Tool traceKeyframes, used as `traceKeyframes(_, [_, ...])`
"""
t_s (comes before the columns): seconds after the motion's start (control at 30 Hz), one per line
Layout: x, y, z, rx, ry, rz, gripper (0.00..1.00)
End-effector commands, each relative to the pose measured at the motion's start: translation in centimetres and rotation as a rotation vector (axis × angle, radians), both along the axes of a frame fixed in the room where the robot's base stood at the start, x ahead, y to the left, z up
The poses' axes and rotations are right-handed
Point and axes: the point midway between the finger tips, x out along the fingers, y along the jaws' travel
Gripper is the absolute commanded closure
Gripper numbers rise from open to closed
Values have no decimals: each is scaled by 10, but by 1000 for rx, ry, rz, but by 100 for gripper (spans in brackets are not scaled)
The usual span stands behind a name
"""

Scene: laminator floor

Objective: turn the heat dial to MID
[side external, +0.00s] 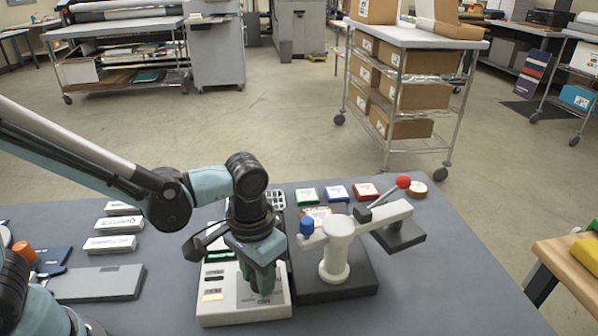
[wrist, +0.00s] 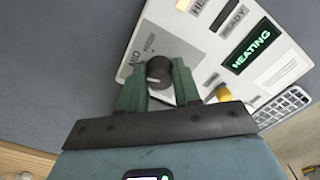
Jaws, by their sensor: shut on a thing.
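The heat dial (wrist: 158,70) is a dark round knob on a pale control box (wrist: 200,55). My gripper (wrist: 158,82) is shut on the dial, with one green finger on either side of it. The word MID (wrist: 134,62) is printed just left of the dial in the wrist view. Which mark the dial points to is not clear. A green HEATING window (wrist: 251,47) is lit, and the READY window (wrist: 234,19) is dark. In the side view my gripper (side external: 263,286) points down onto the control box (side external: 243,312) and hides the dial.
A white lever press (side external: 334,250) with a red ball (side external: 403,182) and a blue knob (side external: 306,228) stands close on the right. Colored boxes (side external: 336,193) lie behind it. White packs (side external: 110,243) and a grey slab (side external: 98,283) lie left. The table's right front is clear.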

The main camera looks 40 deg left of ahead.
Motion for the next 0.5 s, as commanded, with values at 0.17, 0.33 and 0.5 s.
traceKeyframes(0.17, [1,0,0,0,-3,-52,98])
traceKeyframes(0.33, [1,0,0,0,-3,-71,98])
traceKeyframes(0.5, [1,0,0,-1,-4,-72,98])
